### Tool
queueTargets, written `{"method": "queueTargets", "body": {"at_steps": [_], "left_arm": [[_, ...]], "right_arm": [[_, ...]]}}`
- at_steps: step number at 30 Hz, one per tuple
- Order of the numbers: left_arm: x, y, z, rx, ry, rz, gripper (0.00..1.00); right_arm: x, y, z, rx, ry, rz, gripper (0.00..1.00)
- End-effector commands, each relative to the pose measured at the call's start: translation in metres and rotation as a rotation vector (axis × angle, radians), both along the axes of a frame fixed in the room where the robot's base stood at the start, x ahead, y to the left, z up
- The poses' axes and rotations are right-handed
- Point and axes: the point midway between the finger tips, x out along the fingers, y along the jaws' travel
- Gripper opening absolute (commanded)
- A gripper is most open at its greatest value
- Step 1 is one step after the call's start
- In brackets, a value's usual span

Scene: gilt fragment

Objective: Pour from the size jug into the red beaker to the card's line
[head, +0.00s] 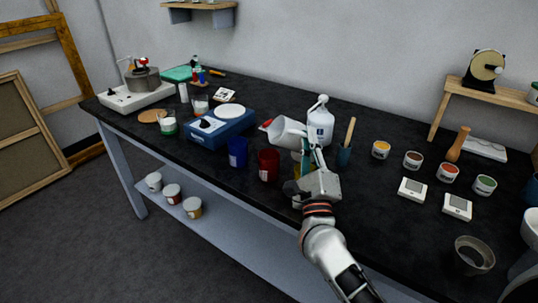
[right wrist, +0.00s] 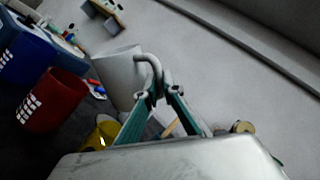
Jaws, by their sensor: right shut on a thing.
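My right gripper (head: 308,150) is shut on the handle of the pale grey jug (head: 286,134). The jug is raised and tilted, its mouth towards the left, above and slightly right of the red beaker (head: 268,166). The red beaker stands upright near the table's front edge. In the right wrist view the jug (right wrist: 122,75) hangs from the green fingers (right wrist: 158,92) by its handle, and the red beaker (right wrist: 52,100) is at left with a white marked label. No stream is visible, and the beaker's contents are hidden. My left gripper is not in view.
A blue beaker (head: 238,153) stands left of the red one; a yellow beaker (right wrist: 103,134) is partly hidden beside my gripper. A white bottle (head: 320,124) and a teal cup (head: 344,155) stand close behind. A blue device (head: 219,128) is at left. Small paint pots are right.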

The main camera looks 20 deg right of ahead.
Motion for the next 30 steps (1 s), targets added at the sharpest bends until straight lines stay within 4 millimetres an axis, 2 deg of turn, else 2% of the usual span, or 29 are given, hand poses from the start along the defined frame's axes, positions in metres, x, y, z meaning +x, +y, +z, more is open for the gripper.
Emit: {"method": "queueTargets", "body": {"at_steps": [30], "left_arm": [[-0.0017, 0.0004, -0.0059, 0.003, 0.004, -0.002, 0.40]], "right_arm": [[0.0001, 0.0045, 0.0037, -0.116, 0.000, -0.002, 0.00]]}}
